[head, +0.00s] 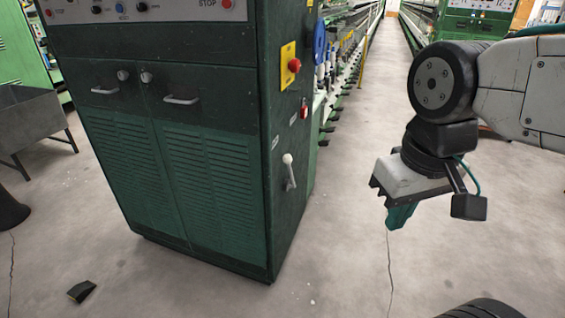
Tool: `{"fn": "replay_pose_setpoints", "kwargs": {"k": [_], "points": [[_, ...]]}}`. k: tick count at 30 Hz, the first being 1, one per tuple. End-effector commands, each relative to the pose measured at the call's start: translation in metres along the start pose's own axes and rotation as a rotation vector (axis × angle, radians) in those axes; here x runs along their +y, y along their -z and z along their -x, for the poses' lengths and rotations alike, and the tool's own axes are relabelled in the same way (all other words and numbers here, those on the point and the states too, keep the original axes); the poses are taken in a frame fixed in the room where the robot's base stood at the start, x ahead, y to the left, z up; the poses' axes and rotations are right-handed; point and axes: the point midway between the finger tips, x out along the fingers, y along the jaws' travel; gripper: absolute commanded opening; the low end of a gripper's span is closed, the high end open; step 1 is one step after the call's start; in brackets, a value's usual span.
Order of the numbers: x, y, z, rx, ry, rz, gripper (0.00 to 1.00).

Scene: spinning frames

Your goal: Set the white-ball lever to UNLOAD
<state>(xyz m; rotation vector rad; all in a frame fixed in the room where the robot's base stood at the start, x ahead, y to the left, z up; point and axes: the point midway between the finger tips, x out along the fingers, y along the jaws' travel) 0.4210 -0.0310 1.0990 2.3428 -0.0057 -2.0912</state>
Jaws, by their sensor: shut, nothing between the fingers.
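The white-ball lever (289,171) is on the narrow right side of the green machine cabinet, low down. Its pale ball (287,158) is at the top, and the short handle hangs down from it, slightly tilted. Any UNLOAD marking is too small to read. My gripper (399,217) is to the right of the lever, over the open floor and clearly apart from it. It points down, with its teal fingers shut and empty.
The green cabinet (200,190) stands at left centre. Its side also carries a red button on a yellow plate (290,65) and a small red switch (304,109). A long aisle of clear floor (350,160) runs back. A dark wedge (82,291) lies at lower left.

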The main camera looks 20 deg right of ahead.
Motion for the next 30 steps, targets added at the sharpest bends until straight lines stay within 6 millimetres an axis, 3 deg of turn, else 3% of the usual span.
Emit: {"fn": "replay_pose_setpoints", "kwargs": {"k": [10,14,17,20,24,30], "points": [[0.0,0.001,0.0,0.003,-0.001,0.004,0.0],[0.004,0.024,-0.007,0.041,-0.015,0.057,0.0],[0.011,0.064,-0.021,0.112,-0.048,0.158,0.0],[0.021,0.119,-0.041,0.212,-0.1,0.31,0.0],[0.032,0.197,-0.075,0.361,-0.195,0.558,0.0],[0.037,0.289,-0.13,0.571,-0.348,0.914,0.0]]}}
